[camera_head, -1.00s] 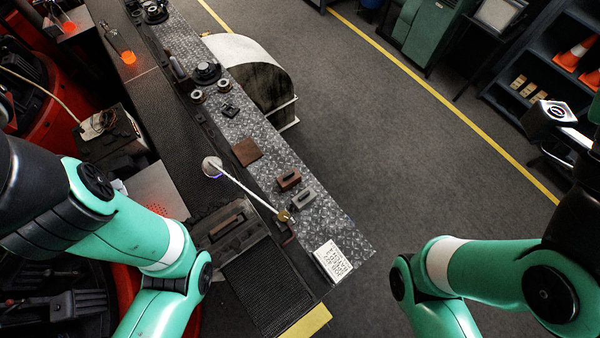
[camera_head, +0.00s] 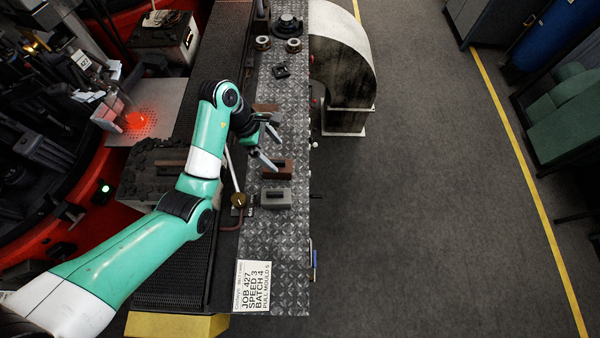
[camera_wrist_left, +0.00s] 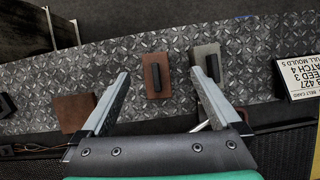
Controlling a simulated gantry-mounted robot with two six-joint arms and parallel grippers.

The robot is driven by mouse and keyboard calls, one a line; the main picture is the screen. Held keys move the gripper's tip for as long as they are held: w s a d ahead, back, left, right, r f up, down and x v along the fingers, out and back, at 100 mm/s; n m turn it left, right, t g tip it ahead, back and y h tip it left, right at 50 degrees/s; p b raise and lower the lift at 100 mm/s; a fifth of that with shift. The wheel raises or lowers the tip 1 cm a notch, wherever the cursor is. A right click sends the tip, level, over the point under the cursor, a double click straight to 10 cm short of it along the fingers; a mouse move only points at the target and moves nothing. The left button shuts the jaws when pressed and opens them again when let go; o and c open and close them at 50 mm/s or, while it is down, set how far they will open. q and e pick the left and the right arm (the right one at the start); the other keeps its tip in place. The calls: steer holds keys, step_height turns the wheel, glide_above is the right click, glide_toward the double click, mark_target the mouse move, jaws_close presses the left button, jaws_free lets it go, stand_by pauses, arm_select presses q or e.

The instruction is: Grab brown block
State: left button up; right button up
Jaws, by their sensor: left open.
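The brown block (camera_head: 283,169) has a dark raised handle and sits on the diamond-plate bench, beside a grey block (camera_head: 277,198) of similar shape. My left gripper (camera_head: 272,146) is open and empty, just behind and to the left of the brown block in the head view. In the left wrist view the brown block (camera_wrist_left: 156,76) lies ahead, between the lines of the two spread fingers, apart from them. The grey block (camera_wrist_left: 206,62) is to its right. My right gripper is not in view.
A flat brown plate (camera_wrist_left: 74,112) lies left of the fingers in the wrist view. A job sign (camera_head: 255,286) stands at the bench's near end. A brass-knobbed lever (camera_head: 239,199) stands left of the grey block. A curved metal housing (camera_head: 345,70) adjoins the bench's right edge.

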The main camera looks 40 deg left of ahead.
mark_target(275, 161)
arm_select(q)
steer(key=a+f, duration=0.1)
steer(key=s+a, duration=0.1)
steer(key=a, duration=0.1)
steer(key=shift+s+f, duration=0.1)
steer(key=shift+f, duration=0.25)
steer(key=shift+d, duration=0.15)
steer(key=b+x, duration=0.1)
steer(key=x, duration=0.4)
steer(key=shift+d+f+b, duration=0.1)
steer(key=shift+f+b, duration=0.15)
steer(key=shift+b, duration=0.15)
steer(key=shift+w+d+f, duration=0.1)
steer(key=shift+w+f, duration=0.2)
steer(key=b+x, duration=0.1)
steer(key=x, duration=0.3)
steer(key=shift+f+b, duration=0.3)
steer(key=shift+b, duration=0.1)
steer(key=shift+w+f, duration=0.1)
steer(key=shift+f, duration=0.2)
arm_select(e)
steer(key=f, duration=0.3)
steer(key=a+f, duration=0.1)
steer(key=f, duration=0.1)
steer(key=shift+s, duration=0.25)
arm_select(q)
steer(key=shift+c, duration=0.3)
jaws_close()
